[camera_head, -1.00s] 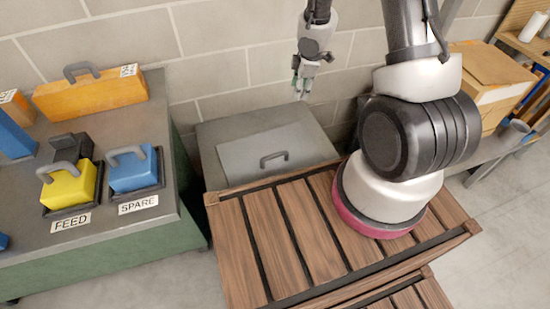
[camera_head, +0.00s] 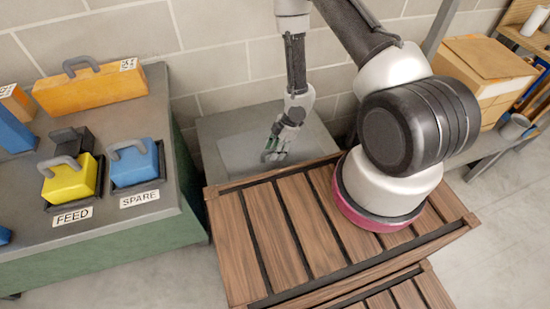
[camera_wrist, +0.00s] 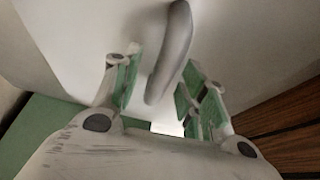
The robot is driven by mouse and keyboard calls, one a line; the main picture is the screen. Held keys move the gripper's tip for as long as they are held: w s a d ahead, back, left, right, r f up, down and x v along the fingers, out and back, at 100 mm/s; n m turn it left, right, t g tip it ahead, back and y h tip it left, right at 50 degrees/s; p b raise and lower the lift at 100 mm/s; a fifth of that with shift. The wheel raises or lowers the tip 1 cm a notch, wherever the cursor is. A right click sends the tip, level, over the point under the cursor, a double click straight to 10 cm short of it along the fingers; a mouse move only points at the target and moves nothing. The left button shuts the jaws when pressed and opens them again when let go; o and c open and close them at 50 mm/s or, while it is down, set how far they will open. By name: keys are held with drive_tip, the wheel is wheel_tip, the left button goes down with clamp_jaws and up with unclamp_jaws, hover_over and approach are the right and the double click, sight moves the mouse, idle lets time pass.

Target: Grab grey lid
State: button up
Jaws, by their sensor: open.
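The grey lid (camera_head: 240,153) lies flat on a grey box behind the wooden slatted platform in the head view. Its grey bar handle (camera_wrist: 170,55) shows in the wrist view, rising between my open fingers. My gripper (camera_head: 275,152) is low over the lid in the head view and hides most of the handle there. In the wrist view my gripper (camera_wrist: 158,90) has its green-padded fingers apart, one on each side of the handle. I cannot tell whether either finger touches it.
The wooden slatted platform (camera_head: 258,225) stands right in front of the lid. A bench (camera_head: 115,225) at left carries a yellow block (camera_head: 70,180), a blue block (camera_head: 135,165) and an orange case (camera_head: 90,90). A block wall (camera_head: 200,55) is close behind.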

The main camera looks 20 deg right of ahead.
drive_tip(key=shift+f, duration=0.15)
clamp_jaws()
idle(0.4)
